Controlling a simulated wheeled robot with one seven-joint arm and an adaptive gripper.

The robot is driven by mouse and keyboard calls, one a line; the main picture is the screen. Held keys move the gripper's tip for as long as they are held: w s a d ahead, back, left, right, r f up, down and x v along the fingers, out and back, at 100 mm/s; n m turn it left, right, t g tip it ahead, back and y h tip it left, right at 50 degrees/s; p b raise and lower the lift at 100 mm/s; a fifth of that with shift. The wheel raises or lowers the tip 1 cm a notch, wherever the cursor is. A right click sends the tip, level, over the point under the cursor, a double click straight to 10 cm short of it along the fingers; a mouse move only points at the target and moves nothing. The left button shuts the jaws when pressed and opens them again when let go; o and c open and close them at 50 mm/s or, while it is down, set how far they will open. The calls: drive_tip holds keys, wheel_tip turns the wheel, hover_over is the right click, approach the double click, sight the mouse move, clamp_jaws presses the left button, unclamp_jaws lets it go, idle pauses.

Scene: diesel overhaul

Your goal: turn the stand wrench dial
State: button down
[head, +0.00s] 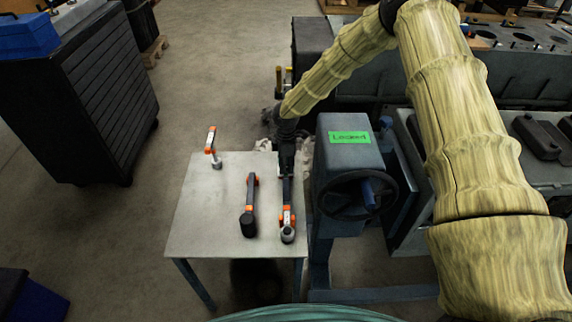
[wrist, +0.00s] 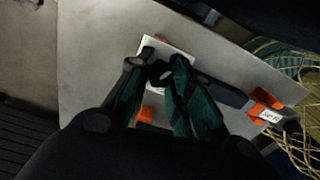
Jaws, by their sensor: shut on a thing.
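A dark wrench with orange bands (head: 287,190) lies along the right edge of the small grey table; its near end has a white label and a grey round head. In the wrist view its dark handle (wrist: 222,93) runs right to an orange end with a white label, too blurred to read surely. My gripper (head: 286,160) is at the wrench's far end. In the wrist view my gripper (wrist: 160,74) is shut on a small dark knob, seemingly the dial (wrist: 163,70), in front of a white plate with orange edges. The fingers partly hide the dial and its marks.
A second wrench with a black head (head: 250,205) lies to the left on the table (head: 200,225). A small orange-and-white tool (head: 211,147) stands at the back left. A grey box with a green "Locked" sign (head: 349,138) and a handwheel (head: 345,196) is close on the right.

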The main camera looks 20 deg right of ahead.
drive_tip(key=shift+m, duration=0.3)
drive_tip(key=m+b, duration=0.1)
drive_tip(key=m, duration=0.4)
drive_tip(key=m+b, duration=0.1)
drive_tip(key=m, duration=0.5)
idle(0.4)
idle(0.5)
drive_tip(key=c, duration=1.3)
unclamp_jaws()
drive_tip(key=shift+o, duration=0.2)
drive_tip(key=shift+r, duration=0.15)
wheel_tip(320, 180, up, 12)
